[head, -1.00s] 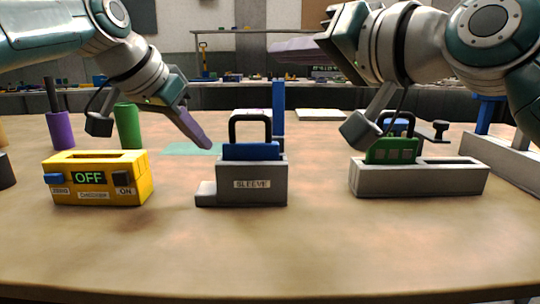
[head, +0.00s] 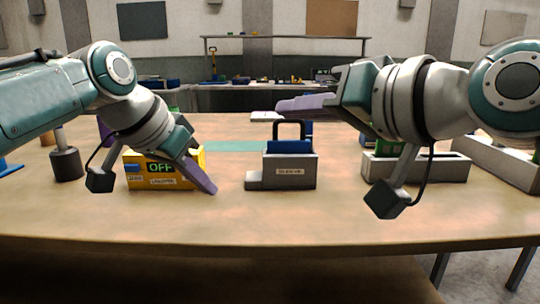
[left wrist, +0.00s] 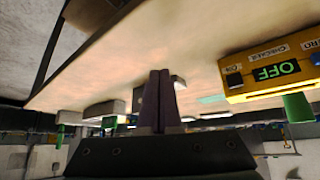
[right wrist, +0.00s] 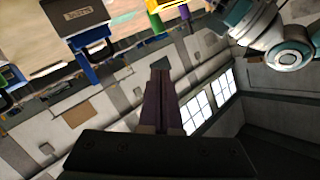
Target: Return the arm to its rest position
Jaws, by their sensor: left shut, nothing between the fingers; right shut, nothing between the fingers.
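My left gripper (head: 204,178) is shut and empty, in front of the yellow box's right end in the head view. Its closed purple fingers also show in the left wrist view (left wrist: 160,100). My right gripper (head: 305,105) is shut and empty, raised above the grey sleeve block and pointing left. Its closed fingers also show in the right wrist view (right wrist: 160,100), against the far wall. The yellow box (head: 135,176) has a display reading OFF. The grey sleeve block (head: 290,172) holds a blue piece with a black handle.
A grey slotted holder (head: 430,168) with a green piece stands below my right arm, partly hidden. Another grey block (head: 505,160) stands at the far right. A dark cylinder (head: 66,165) stands at the left. The table's front strip (head: 300,225) is clear.

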